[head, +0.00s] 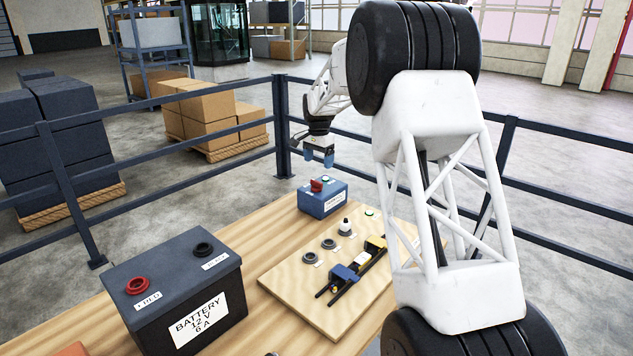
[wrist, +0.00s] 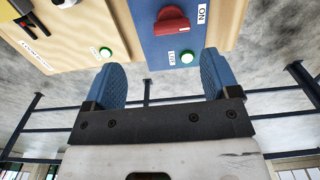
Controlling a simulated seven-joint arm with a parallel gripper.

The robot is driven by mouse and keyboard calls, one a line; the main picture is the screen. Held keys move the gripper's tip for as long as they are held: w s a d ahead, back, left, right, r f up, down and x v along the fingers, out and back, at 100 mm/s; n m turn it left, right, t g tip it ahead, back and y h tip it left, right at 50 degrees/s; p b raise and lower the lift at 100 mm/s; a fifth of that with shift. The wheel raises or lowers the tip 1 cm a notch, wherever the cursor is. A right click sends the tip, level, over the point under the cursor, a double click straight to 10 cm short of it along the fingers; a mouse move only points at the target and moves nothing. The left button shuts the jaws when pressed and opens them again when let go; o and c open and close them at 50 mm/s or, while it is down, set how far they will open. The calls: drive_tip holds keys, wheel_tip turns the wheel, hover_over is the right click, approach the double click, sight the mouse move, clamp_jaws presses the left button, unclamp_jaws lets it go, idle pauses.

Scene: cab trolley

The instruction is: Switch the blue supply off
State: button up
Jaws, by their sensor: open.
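The blue supply (head: 322,201) is a small blue box at the back of the wooden table. On its top are a red knob (head: 317,185) and a small green light. In the wrist view the red knob (wrist: 171,20) and the glowing green light (wrist: 187,57) show on the blue top. A label reading ON is beside the knob; the label by the light is hard to read. My gripper (head: 319,156) is open and empty, above the box and apart from it. Its two blue fingers (wrist: 165,76) are spread in the wrist view, with the knob beyond them, between their lines.
A dark battery (head: 180,292) with red and black terminals stands at the front left. A wooden board (head: 290,285) with sockets, a green light and blue and yellow parts lies right of it. Dark railings (head: 200,145) run behind the table.

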sight(316, 181)
drive_tip(key=shift+w+a+f, duration=0.3)
drive_tip(key=shift+w+f, duration=0.4)
drive_tip(key=shift+w, duration=0.15)
drive_tip(key=shift+f, duration=3.9)
drive_tip(key=c, duration=0.9)
